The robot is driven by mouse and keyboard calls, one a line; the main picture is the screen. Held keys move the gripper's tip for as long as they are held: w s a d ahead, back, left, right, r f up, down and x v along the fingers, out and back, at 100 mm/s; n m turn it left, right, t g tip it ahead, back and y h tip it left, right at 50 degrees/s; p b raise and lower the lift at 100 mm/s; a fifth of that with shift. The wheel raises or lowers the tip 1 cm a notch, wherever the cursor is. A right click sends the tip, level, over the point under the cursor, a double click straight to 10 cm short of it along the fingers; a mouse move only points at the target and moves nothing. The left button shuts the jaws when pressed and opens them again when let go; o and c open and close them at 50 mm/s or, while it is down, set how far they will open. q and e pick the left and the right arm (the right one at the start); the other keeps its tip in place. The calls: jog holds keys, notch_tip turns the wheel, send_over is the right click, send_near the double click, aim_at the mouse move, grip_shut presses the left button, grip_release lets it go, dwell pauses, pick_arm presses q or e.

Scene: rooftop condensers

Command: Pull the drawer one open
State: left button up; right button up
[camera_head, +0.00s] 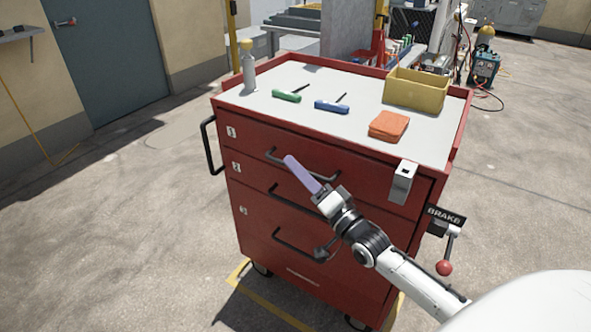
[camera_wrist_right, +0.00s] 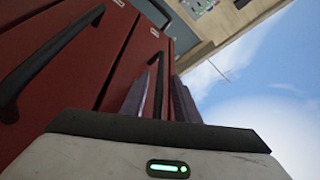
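Drawer one (camera_head: 240,138) is the top drawer of a red tool cart and looks shut, with a "1" label at its left. Its dark bar handle (camera_head: 325,176) runs across the front. My right gripper (camera_head: 298,172) is in front of this handle, its pale purple fingers overlapping it in the head view. In the right wrist view the two fingers (camera_wrist_right: 160,100) stand apart, with a dark handle (camera_wrist_right: 154,78) showing in the gap between them. Whether they touch it I cannot tell. My left gripper is not in view.
Drawers two and three, with handles, lie below. A brake lever (camera_head: 446,266) sticks out right. Floor left is clear.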

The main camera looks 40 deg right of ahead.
jog(key=shift+w, duration=0.45)
jog(key=shift+c, duration=0.4)
grip_shut()
jog(key=shift+a, duration=0.1)
